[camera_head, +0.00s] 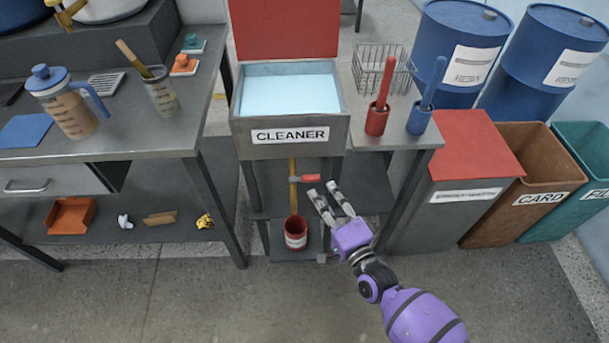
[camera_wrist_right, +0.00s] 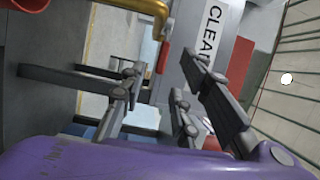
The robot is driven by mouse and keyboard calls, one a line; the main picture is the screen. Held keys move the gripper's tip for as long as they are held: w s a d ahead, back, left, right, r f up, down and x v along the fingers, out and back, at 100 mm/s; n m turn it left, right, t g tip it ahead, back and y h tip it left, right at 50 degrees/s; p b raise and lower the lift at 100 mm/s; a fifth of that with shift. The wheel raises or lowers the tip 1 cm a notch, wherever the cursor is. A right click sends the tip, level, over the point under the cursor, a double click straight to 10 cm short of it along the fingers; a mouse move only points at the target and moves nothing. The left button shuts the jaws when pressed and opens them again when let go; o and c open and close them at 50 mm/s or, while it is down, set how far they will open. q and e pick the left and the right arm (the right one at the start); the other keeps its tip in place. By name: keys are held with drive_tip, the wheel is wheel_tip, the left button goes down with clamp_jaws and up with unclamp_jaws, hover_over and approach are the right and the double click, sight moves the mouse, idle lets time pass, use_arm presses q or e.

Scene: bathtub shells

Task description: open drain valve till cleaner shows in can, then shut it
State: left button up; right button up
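The cleaner tank (camera_head: 241,137) holds pale blue liquid and stands open under a raised red lid. A yellow drain pipe (camera_head: 292,168) runs down from it, with a red valve handle (camera_head: 311,178) pointing right, across the pipe. The red can (camera_head: 296,233) with a white label stands on the low shelf below the pipe; its inside looks dark, and I cannot make out any liquid. My right gripper (camera_head: 323,188) is open and empty, just below and right of the handle, apparently not touching it. The right wrist view shows its spread fingers and the yellow pipe (camera_wrist_right: 161,12). My left gripper is out of view.
Table legs (camera_head: 394,208) stand right of the gripper. A side table (camera_head: 409,134) carries a wire basket (camera_head: 381,70) and red and blue brush holders. Bins and blue drums stand farther right. A workbench (camera_head: 150,140) is at left. The floor in front is clear.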

sight(314, 181)
drive_tip(key=shift+m, duration=0.3)
drive_tip(key=x, duration=0.7)
drive_tip(key=shift+w+a+r, duration=0.15)
drive_tip(key=shift+w, duration=0.25)
clamp_jaws()
